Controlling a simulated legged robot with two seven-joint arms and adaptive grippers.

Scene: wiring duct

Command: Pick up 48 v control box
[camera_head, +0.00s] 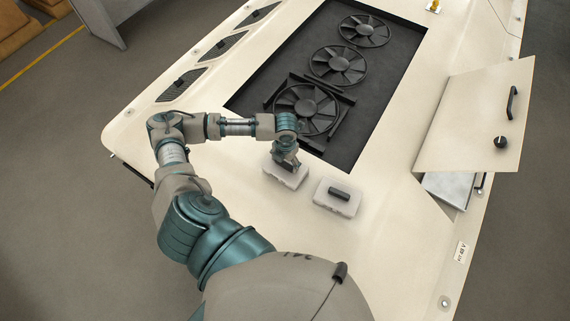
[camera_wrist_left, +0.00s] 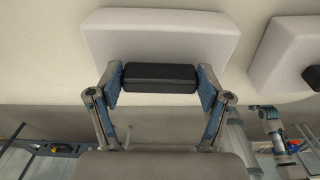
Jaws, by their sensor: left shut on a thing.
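A pale control box (camera_head: 286,178) sits on the cream panel just in front of the dark recess. My left gripper (camera_head: 286,161) is over it and hides its handle in the head view. In the left wrist view, the same box (camera_wrist_left: 160,30) has a black handle (camera_wrist_left: 160,77), and the fingers of my left gripper (camera_wrist_left: 160,90) are shut on its two ends. A second pale box (camera_head: 325,204), with a black handle on top, rests to the right; it also shows in the wrist view (camera_wrist_left: 290,60). I cannot tell from any marking which is the 48 V one. My right gripper is out of view.
Black fans (camera_head: 338,65) lie in the dark recess (camera_head: 385,100) behind the boxes. A raised cream flap (camera_head: 470,110) with a black handle and knob stands to the right. Slotted vents (camera_head: 180,86) line the left side.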

